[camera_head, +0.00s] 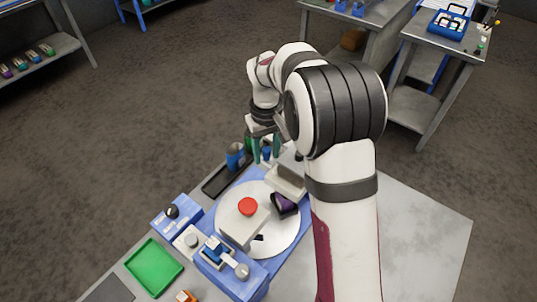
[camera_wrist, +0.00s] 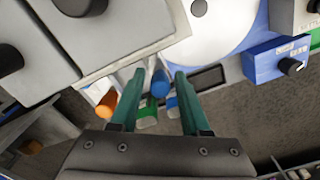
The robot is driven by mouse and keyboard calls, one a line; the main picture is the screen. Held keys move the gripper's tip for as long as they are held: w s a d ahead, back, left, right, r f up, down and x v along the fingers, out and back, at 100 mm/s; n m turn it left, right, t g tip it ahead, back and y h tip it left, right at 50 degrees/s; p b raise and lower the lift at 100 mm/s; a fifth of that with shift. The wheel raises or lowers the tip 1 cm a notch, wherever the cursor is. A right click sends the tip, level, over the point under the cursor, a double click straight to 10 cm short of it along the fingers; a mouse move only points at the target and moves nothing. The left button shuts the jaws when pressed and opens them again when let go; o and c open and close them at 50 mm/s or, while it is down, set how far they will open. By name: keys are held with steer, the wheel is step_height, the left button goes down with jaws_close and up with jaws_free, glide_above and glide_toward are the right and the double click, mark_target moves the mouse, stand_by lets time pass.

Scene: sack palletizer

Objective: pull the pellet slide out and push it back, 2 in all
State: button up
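My gripper (camera_head: 266,158) is at the far side of the blue machine, pointing down, with its two teal fingers apart. In the wrist view my gripper (camera_wrist: 159,76) is open. Bottles show between and beyond the fingers, and nothing is clearly held. The machine has a white round plate (camera_head: 285,238), also in the wrist view (camera_wrist: 218,22). A red button (camera_head: 248,206) tops a pale block over it, and a dark purple sack (camera_head: 284,206) lies beside that. A blue piece with a grey round knob (camera_head: 241,271) sits at the near side. I cannot tell which part is the pellet slide.
Bottles with a blue one (camera_head: 235,155) stand in a dark tray near my gripper. A pale open box (camera_head: 287,180) is close to the fingers. A green tray (camera_head: 153,267) and a blue box with a black knob (camera_head: 172,211) are at left. The bench's right side is bare.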

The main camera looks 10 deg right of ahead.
jaws_close()
steer(key=shift+w+a, duration=1.25)
steer(key=shift+s+d, duration=1.2)
steer(key=shift+s, duration=0.05)
